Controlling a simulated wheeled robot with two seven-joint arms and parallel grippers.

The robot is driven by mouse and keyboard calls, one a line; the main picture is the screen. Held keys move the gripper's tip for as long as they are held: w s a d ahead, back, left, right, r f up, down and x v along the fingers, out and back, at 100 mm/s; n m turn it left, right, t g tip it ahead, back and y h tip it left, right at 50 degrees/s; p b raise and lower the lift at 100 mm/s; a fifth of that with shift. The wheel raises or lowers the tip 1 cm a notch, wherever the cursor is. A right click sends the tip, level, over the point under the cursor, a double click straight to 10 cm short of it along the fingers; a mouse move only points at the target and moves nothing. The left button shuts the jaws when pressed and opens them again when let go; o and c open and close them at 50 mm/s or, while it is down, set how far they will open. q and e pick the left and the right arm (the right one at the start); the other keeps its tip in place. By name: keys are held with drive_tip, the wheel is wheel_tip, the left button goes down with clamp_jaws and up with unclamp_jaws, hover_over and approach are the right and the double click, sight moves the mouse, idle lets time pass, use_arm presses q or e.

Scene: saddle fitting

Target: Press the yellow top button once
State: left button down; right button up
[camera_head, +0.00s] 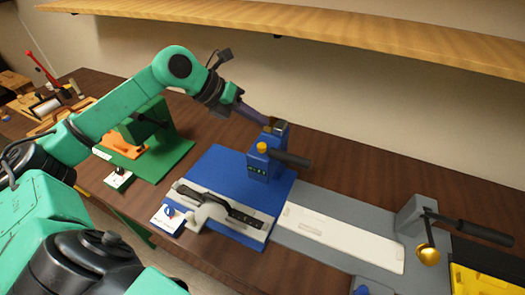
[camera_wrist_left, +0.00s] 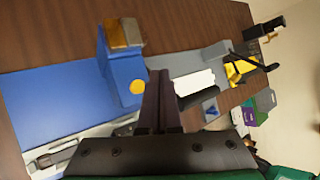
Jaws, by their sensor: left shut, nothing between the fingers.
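The yellow top button (camera_head: 262,147) is a small round cap on the upper part of the blue upright housing (camera_head: 258,168). In the left wrist view the button (camera_wrist_left: 137,87) shows as a yellow disc to the left of the fingers, on the blue housing (camera_wrist_left: 122,68). My left gripper (camera_head: 268,122) is shut and empty. In the head view its tips are just above and behind the button, near the housing's metal top block (camera_head: 281,127). In the left wrist view the closed fingers (camera_wrist_left: 159,78) appear apart from the button. My right gripper is not in view.
A dark handle (camera_head: 291,158) sticks out right of the housing. A blue base (camera_head: 215,165) carries a clamp with a black part (camera_head: 220,205). A grey station with a lever and gold knob (camera_head: 428,256) stands at right. A green fixture (camera_head: 150,150) stands at left. A wooden shelf (camera_head: 330,22) hangs above.

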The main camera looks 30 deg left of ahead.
sight(265, 146)
use_arm(q)
drive_tip(key=f+b, duration=0.2)
drive_tip(key=f, duration=0.1)
drive_tip(key=f+b, duration=0.1)
drive_tip(key=shift+s+f, duration=0.25)
drive_tip(key=shift+w+f+b, duration=0.1)
drive_tip(key=shift+f+b, duration=0.25)
drive_tip(key=shift+b, duration=0.1)
drive_tip(key=shift+r, duration=0.15)
idle(1.1)
drive_tip(key=shift+f+b, duration=0.35)
drive_tip(key=shift+f, duration=0.1)
drive_tip(key=shift+f+b, duration=0.6)
drive_tip(key=shift+f, duration=0.05)
idle(0.5)
drive_tip(key=shift+r+p, duration=0.95)
drive_tip(key=shift+r, duration=0.1)
